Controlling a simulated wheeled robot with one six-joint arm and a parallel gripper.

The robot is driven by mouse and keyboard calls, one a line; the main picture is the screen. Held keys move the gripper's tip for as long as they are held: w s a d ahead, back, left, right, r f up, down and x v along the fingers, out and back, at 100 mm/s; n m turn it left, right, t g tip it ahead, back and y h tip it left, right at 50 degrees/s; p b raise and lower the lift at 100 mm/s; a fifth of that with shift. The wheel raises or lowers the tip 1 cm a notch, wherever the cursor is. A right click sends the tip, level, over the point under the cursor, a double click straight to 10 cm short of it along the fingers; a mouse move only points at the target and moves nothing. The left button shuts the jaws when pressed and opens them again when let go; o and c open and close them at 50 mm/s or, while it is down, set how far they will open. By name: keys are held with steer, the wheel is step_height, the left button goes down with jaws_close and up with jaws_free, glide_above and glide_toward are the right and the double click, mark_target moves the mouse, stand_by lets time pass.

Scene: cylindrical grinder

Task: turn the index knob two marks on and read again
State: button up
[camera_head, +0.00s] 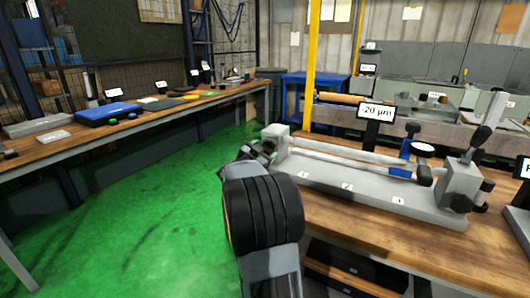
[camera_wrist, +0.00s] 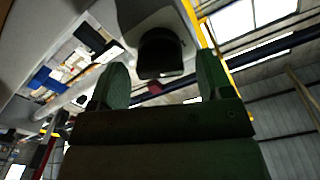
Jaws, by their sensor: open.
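A grey fixture (camera_head: 375,199) with small numbered labels along its front stands on the wooden bench, holding a long pale shaft (camera_head: 345,155) between two end blocks. Small dark knobs (camera_head: 462,203) sit at its right end block; I cannot tell for sure which is the index knob. A display (camera_head: 378,112) behind the shaft reads "20 µm". My gripper (camera_head: 262,150) is at the fixture's left end, partly hidden by my wrist. In the wrist view my gripper (camera_wrist: 162,85) has its green fingers apart; a dark rounded part (camera_wrist: 160,52) shows beyond them, with no contact visible.
A tilted lever (camera_head: 487,122) stands above the right end block. A long side bench (camera_head: 120,128) holds a blue case and small tools. The green floor between is clear.

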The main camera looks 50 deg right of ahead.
steer(key=shift+w+d, duration=0.15)
steer(key=shift+d, duration=0.55)
steer(key=shift+c, duration=0.5)
steer(key=c, duration=0.8)
